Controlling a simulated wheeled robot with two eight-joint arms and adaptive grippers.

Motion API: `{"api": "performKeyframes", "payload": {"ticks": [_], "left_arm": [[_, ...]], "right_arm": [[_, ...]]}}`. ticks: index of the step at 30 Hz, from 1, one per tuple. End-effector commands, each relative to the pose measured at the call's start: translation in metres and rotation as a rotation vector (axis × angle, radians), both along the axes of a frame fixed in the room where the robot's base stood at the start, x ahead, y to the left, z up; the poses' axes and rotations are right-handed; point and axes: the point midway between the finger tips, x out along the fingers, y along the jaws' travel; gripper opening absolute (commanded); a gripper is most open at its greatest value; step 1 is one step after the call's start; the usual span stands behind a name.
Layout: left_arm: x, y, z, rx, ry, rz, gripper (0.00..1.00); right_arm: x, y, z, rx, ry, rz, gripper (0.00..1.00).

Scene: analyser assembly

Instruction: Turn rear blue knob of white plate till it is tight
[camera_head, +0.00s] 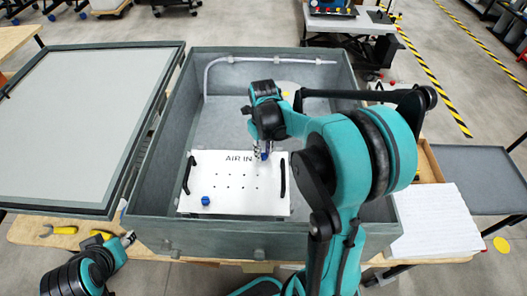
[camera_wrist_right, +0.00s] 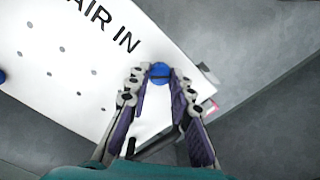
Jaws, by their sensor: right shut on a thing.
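The white plate (camera_head: 232,203) lies inside the grey case, with "AIR IN" printed near its rear edge and a black handle at each side. My right gripper (camera_head: 263,153) points down over the plate's rear right part. In the right wrist view my right gripper (camera_wrist_right: 158,78) has its fingertips on either side of the rear blue knob (camera_wrist_right: 159,72), shut on it. The front blue knob (camera_head: 205,200) sits at the plate's front left. My left gripper (camera_head: 129,239) is low at the left, outside the case's front wall; its jaws are too small to read.
The grey case (camera_head: 190,233) has walls around the plate, and its open lid (camera_head: 75,130) lies to the left. A pale hose (camera_head: 235,60) runs along the rear wall. Yellow-handled tools (camera_head: 62,230) lie at the left front. White sheets (camera_head: 435,222) lie at the right.

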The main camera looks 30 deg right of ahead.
Motion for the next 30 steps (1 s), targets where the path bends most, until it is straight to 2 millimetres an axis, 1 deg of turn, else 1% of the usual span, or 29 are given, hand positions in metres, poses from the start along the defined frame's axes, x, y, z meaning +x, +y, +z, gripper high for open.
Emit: {"api": "performKeyframes", "payload": {"ticks": [9, 23, 24, 25, 26, 30], "left_arm": [[0.0, 0.0, 0.0005, 0.0, 0.0, 0.0, 0.43], [0.0, 0.0, 0.0005, 0.0, 0.0, 0.0, 0.43], [0.0, 0.0, 0.0005, 0.0, 0.0, 0.0, 0.43], [0.0, 0.0, 0.0005, 0.0, 0.0, 0.0, 0.43], [0.0, 0.0, 0.0005, 0.0, 0.0, 0.0, 0.43], [0.0, 0.0, 0.0004, 0.0, 0.0, 0.0, 0.43]], "right_arm": [[0.0017, -0.001, 0.0012, -0.002, -0.004, -0.087, 0.0], [0.0016, -0.001, 0.0012, -0.002, -0.004, -0.097, 0.0], [0.0016, -0.001, 0.0012, -0.002, -0.004, -0.097, 0.32], [0.0015, -0.0009, 0.0011, -0.002, -0.004, -0.097, 0.4], [0.0014, -0.0008, 0.001, -0.002, -0.003, -0.097, 0.43], [0.0008, -0.0005, 0.0006, -0.001, -0.002, -0.096, 0.43]]}}
